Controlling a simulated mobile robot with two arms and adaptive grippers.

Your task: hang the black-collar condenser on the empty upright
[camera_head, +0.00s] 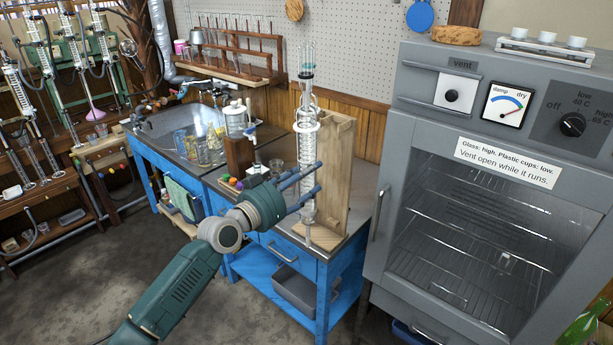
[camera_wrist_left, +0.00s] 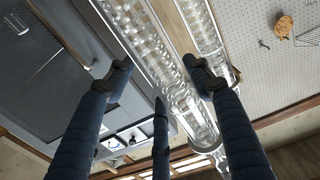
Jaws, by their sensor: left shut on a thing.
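A tall clear glass coil condenser (camera_head: 308,148) stands upright at a wooden stand (camera_head: 338,160) on the right end of the blue bench. My left gripper (camera_head: 316,177) is shut on its lower part, fingers across the glass. In the left wrist view coiled glass (camera_wrist_left: 150,45) lies between the fingers of my left gripper (camera_wrist_left: 157,70), with a second coiled glass shape (camera_wrist_left: 203,45) beside it. More glass columns hang on the rack (camera_head: 57,62) at far left; I cannot tell which upright is empty. My right gripper is out of view.
A grey drying oven (camera_head: 470,190) stands close right of the stand. The blue bench (camera_head: 278,262) carries a sink (camera_head: 165,127), glasses (camera_head: 203,152) and a small wooden holder with coloured balls (camera_head: 237,183). A pegboard wall is behind. The floor (camera_head: 110,255) at left front is open.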

